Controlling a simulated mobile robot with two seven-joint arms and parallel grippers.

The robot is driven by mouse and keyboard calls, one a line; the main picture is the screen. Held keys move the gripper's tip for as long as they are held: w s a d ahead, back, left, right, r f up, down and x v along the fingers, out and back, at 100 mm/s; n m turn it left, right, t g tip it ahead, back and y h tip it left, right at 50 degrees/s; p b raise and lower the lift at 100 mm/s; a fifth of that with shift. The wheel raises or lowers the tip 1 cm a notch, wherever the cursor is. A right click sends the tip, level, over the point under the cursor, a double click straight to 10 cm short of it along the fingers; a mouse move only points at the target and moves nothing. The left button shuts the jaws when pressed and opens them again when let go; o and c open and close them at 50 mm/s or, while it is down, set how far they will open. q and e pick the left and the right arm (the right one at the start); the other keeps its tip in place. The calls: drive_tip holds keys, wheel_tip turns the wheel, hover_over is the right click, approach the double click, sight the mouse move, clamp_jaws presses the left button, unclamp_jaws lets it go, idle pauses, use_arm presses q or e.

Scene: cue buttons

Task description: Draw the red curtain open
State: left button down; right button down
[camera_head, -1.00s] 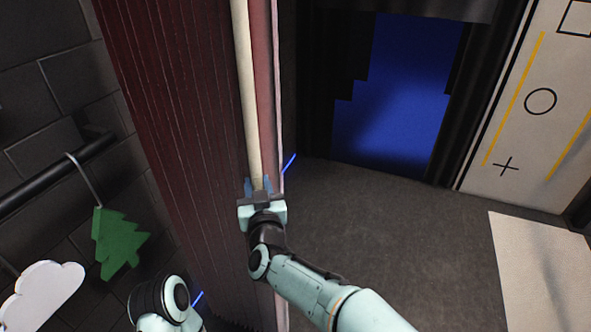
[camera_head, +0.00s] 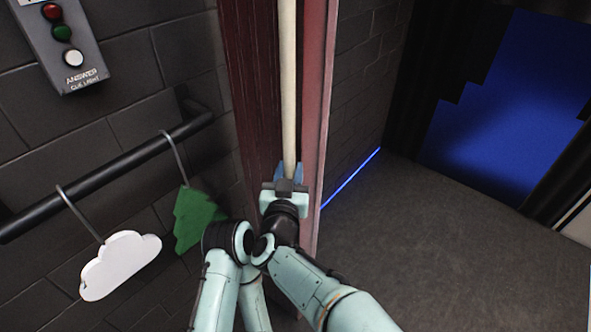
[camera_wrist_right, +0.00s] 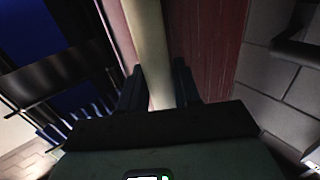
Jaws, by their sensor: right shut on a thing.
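The red curtain (camera_head: 250,90) hangs bunched into a narrow, dark red strip with a pinkish edge panel on its right. A cream upright pole (camera_head: 288,90) runs along its leading edge. My right gripper (camera_head: 290,174) is shut on the pole, its blue fingers on either side of it. In the right wrist view the pole (camera_wrist_right: 150,45) stands between the fingers, with the curtain's red folds (camera_wrist_right: 212,40) to its right. My left gripper does not show.
A dark rail (camera_head: 110,172) on the brick wall holds a white cloud (camera_head: 120,265) and a green tree (camera_head: 196,220) on hooks, close to my arm. A button box (camera_head: 66,45) is above. Grey floor (camera_head: 430,240) right of the curtain is open, with a blue-lit doorway beyond.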

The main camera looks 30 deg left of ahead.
drive_tip(key=shift+a, duration=0.2)
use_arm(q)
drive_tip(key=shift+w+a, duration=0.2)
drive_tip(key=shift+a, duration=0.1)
use_arm(e)
drive_tip(key=shift+a+r, duration=0.1)
drive_tip(key=c, duration=0.9)
unclamp_jaws()
drive_tip(key=shift+c, duration=0.2)
drive_tip(key=shift+w+a, duration=0.1)
drive_tip(key=shift+a, duration=0.1)
drive_tip(key=shift+s+d, duration=0.25)
drive_tip(key=shift+s, duration=0.2)
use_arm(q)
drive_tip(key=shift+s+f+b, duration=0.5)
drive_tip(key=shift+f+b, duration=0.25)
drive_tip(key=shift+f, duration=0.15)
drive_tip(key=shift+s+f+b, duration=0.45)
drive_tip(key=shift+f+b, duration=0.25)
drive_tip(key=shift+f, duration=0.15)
use_arm(e)
drive_tip(key=v, duration=1.2)
drive_tip(key=shift+s, duration=0.25)
